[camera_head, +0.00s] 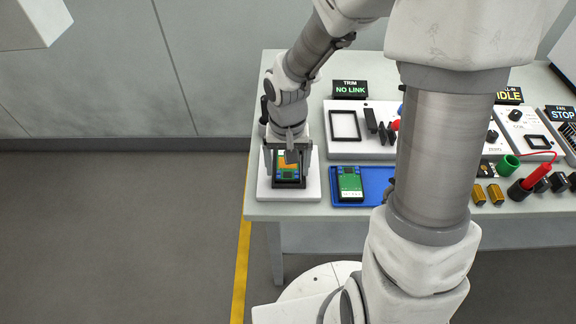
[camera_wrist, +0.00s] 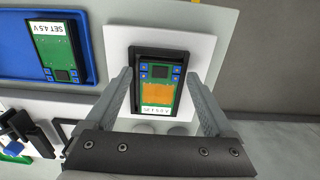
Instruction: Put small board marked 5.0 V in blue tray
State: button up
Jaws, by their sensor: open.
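A small green board with an orange patch (camera_wrist: 157,94) sits in a black holder (camera_wrist: 137,66) on a white pad. Its label is upside down in the wrist view and appears to read 5.0 V, though tiny. The board also shows in the head view (camera_head: 288,172). My gripper (camera_wrist: 158,78) is open, one finger on each side of the holder; I cannot tell if they touch it. It points down over the pad in the head view (camera_head: 287,166). The blue tray (camera_head: 371,174) lies just right of the pad and holds another green board (camera_head: 350,184), marked SET 4.5 V in the wrist view (camera_wrist: 62,72).
Behind the tray stands a white panel (camera_head: 373,148) with a black frame and dark upright parts, under a NO LINK display (camera_head: 350,90). The tray's right part looks bare. My arm hides part of the table's middle. The table's left edge is close to the pad (camera_head: 263,188).

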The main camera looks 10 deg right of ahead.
aim_at(287, 173)
jog(key=shift+f+b, duration=0.3)
jog(key=shift+f, duration=0.15)
jog(key=shift+r, duration=0.1)
dwell(0.5)
jog(key=c, duration=1)
jog(key=shift+r+p, duration=1.65)
jog(key=shift+r, duration=0.4)
jog(key=shift+c, duration=0.2)
